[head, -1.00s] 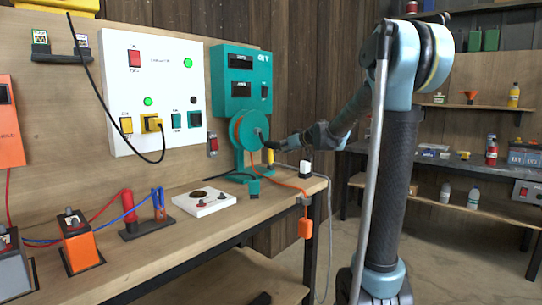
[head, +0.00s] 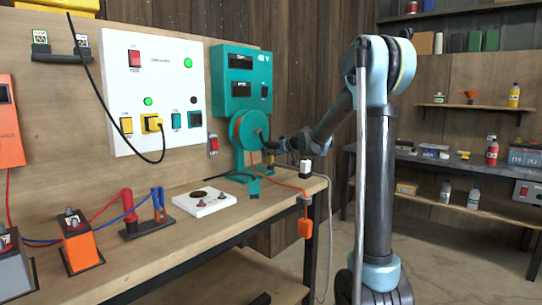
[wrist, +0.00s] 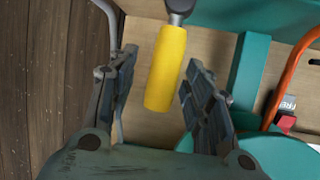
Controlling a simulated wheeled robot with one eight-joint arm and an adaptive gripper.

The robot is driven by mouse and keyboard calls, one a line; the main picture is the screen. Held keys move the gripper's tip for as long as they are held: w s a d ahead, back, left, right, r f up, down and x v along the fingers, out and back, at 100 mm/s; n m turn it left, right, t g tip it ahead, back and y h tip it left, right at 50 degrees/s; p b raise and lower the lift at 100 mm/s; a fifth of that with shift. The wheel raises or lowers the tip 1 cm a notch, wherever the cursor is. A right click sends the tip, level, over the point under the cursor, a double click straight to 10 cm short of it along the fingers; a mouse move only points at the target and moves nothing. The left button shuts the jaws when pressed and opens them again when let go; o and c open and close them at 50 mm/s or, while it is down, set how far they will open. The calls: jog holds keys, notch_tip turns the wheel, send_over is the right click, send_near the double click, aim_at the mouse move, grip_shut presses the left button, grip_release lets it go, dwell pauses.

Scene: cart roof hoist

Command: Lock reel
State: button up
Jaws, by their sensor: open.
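The teal reel (head: 250,130) with orange cord stands on a teal post at the far end of the bench. In the wrist view, a yellow handle (wrist: 166,68) on a grey stem hangs between the two fingers of my gripper (wrist: 160,62). The fingers are open, with gaps seen on both sides of the handle. A small red part (wrist: 286,122) beside a label reading FREE is at the right, outside the fingers. In the head view my gripper (head: 270,145) is just right of the reel, its fingertips too small to make out clearly.
A teal box (head: 241,82) is on the panel above the reel. A white plate with dark knobs (head: 203,202) lies on the bench (head: 165,235). Orange cord runs from the reel to an orange box (head: 305,228) hanging off the bench edge. A small white-and-black block (head: 305,170) stands near that edge.

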grip_shut()
jog(key=shift+w+d+f+m+g+y, duration=0.35)
jog(key=shift+w+d+m+g, duration=0.3)
jog(key=shift+m, duration=0.25)
jog(key=shift+w+d+f+m+g+y, duration=0.2)
jog(key=shift+w+d+m+g+y, duration=0.25)
jog(key=shift+w+m+g, duration=0.35)
grip_release()
jog(key=shift+s+d, duration=0.1)
jog(key=v, duration=1.1)
jog(key=shift+s+d, duration=0.25)
jog(key=shift+r, duration=0.15)
